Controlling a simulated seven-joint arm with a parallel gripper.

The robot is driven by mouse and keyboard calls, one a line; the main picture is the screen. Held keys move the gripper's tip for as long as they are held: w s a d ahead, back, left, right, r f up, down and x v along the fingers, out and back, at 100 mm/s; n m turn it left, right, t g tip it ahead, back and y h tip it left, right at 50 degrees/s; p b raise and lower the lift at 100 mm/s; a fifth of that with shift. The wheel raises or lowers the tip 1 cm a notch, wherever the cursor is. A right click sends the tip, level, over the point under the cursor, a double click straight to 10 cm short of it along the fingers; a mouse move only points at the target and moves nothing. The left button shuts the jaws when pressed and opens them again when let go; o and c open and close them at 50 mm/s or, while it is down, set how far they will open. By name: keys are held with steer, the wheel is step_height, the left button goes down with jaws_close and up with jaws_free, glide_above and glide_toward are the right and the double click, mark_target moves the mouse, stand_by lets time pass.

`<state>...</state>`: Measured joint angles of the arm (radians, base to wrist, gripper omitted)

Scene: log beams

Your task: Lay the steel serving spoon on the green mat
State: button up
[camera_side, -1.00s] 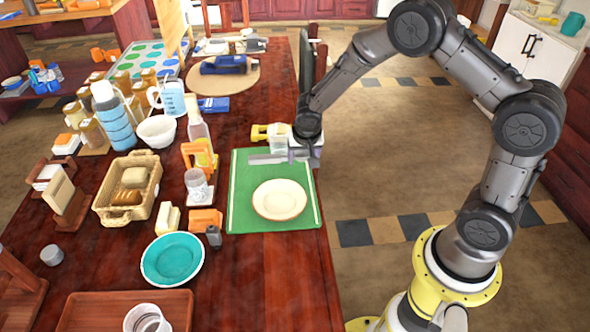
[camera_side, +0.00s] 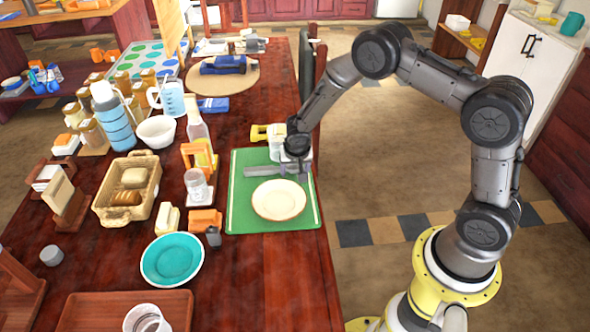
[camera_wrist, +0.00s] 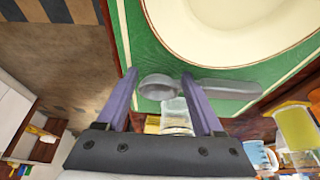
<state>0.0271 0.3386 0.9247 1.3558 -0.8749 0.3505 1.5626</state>
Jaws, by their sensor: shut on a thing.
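The steel serving spoon (camera_side: 262,171) is grey and level, its handle pointing left over the upper part of the green mat (camera_side: 240,213). My gripper (camera_side: 299,176) is shut on the spoon's bowl end, at the mat's right side. In the wrist view the spoon (camera_wrist: 222,87) shows over the green mat (camera_wrist: 143,38), its round bowl between the fingertips of my gripper (camera_wrist: 159,79). I cannot tell whether the spoon touches the mat or is slightly above it.
A cream plate (camera_side: 279,200) lies on the mat, just in front of the spoon. A glass jar (camera_side: 197,186) and an orange-framed bottle (camera_side: 199,150) stand to the left.

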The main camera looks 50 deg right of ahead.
steer(key=shift+f, duration=0.15)
steer(key=o, duration=1.3)
steer(key=shift+o, duration=0.2)
steer(key=shift+r, duration=0.35)
steer(key=s+a+r+n, duration=0.1)
steer(key=s+r, duration=0.3)
steer(key=r, duration=0.4)
steer(key=s+a+r+n+t, duration=0.1)
steer(key=s+r, duration=0.3)
steer(key=r, duration=0.5)
steer(key=s+a+r+n, duration=0.1)
steer(key=s+r, duration=0.3)
steer(key=r, duration=0.4)
steer(key=s+a+r+n+y, duration=0.1)
steer(key=s+a+r+n, duration=0.1)
steer(key=s, duration=0.7)
steer(key=s+a+r+n+t+y, duration=0.1)
steer(key=s+a+r+n+y, duration=0.1)
steer(key=s, duration=0.8)
steer(key=shift+s+r+n, duration=0.15)
steer(key=shift+r+n, duration=0.65)
steer(key=shift+n, duration=0.2)
